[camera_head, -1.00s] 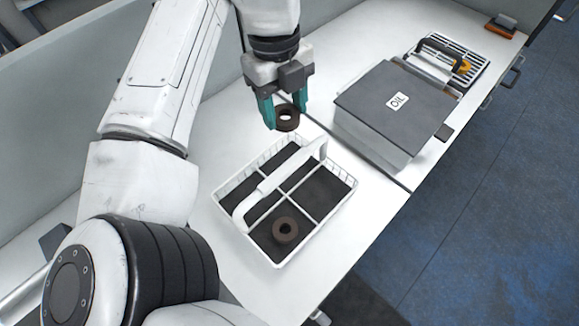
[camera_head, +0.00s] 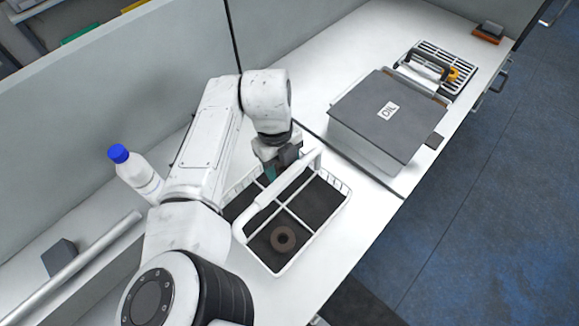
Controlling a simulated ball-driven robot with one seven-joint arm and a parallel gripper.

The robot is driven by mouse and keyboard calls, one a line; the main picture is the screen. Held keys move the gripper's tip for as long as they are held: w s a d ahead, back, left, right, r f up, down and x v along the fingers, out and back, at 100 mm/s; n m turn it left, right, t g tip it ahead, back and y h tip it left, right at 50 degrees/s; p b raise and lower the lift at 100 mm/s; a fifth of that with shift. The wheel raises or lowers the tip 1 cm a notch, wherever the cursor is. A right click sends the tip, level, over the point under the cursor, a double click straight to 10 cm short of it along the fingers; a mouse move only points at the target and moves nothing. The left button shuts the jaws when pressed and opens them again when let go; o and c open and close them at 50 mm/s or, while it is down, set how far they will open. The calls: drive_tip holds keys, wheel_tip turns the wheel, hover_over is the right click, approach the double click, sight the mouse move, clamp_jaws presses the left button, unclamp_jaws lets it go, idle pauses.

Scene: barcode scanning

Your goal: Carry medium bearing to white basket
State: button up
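The white basket (camera_head: 297,246) stands on the white table, with a dark floor, white dividers and a raised handle (camera_head: 265,203). A brown ring-shaped bearing (camera_head: 283,239) lies flat in its front compartment. My gripper (camera_head: 272,172) reaches down at the back part of the basket, behind the handle. Only a little of its teal fingers shows. The handle and my wrist hide the fingertips, so I cannot see the second bearing or whether the fingers hold it.
A blue-capped white bottle (camera_head: 136,172) stands at the left beside my arm. The table's right edge drops to a blue floor.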

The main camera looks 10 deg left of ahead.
sight(279, 165)
drive_tip(key=shift+f, duration=0.9)
drive_tip(key=shift+f, duration=0.25)
drive_tip(key=o, duration=1.1)
drive_tip(key=r, duration=0.4)
drive_tip(key=r+b, duration=0.1)
drive_tip(key=r, duration=0.3)
drive_tip(key=w+a+r, duration=0.1)
drive_tip(key=r, duration=0.3)
drive_tip(key=shift+r+b, duration=0.2)
drive_tip(key=shift+b, duration=0.15)
